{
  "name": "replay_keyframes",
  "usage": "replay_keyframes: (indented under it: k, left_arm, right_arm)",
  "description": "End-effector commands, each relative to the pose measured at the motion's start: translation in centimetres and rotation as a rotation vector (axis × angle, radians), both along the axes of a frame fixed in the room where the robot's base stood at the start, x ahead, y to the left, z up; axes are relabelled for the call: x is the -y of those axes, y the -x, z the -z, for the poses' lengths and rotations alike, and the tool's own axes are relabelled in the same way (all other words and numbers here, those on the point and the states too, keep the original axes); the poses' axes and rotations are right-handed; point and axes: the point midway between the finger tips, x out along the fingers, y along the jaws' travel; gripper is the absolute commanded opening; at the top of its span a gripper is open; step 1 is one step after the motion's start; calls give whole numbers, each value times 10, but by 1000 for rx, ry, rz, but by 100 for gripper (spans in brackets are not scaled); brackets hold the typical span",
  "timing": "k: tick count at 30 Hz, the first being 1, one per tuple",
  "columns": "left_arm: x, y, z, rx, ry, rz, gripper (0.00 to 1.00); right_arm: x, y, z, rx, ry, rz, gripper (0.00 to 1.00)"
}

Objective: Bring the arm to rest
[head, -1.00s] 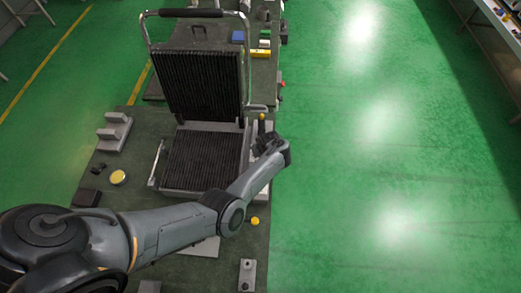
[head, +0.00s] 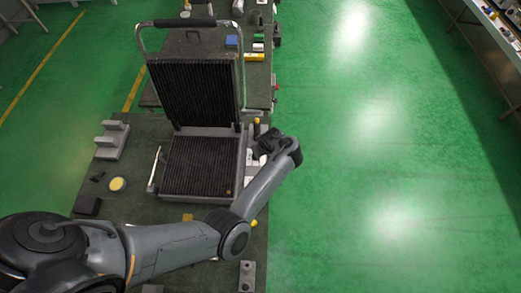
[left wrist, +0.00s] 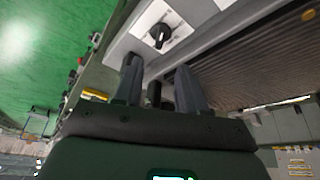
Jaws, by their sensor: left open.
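My left arm reaches in from the left across the table front in the head view. Its gripper (head: 268,143) is beside the right side of the open ribbed grill (head: 198,165), whose upper plate (head: 195,93) stands raised. In the left wrist view, the two fingers of my left gripper (left wrist: 158,82) are apart, with nothing held between them. Beyond the fingertips is a black knob (left wrist: 160,35) on a white panel, apart from them as far as I can tell. The ribbed plate (left wrist: 260,65) is to the right. My right gripper is not visible.
On the dark green table (head: 128,190) are a grey block (head: 112,140), a yellow round piece (head: 117,184) and a dark block (head: 87,205) left of the grill. A grey plate with holes (head: 247,275) lies at the front. Green floor (head: 390,180) on the right is clear.

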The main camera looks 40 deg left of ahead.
Motion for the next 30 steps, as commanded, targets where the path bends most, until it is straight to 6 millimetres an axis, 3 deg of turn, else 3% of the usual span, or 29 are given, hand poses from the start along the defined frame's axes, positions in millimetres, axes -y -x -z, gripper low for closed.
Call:
replay_keyframes:
  k: [11, 20, 25, 30]
  left_arm:
    - [-1, 0, 0, 2, 0, 2, 40]
    - [-33, 14, -15, 94, 0, 132, 40]
    - [-37, 46, -51, 147, -3, 388, 40]
    - [1, 106, -99, 113, 3, 726, 40]
  right_arm:
    - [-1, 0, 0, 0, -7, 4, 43]
    - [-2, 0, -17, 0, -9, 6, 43]
    - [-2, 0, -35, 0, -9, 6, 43]
    - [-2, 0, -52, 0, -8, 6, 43]
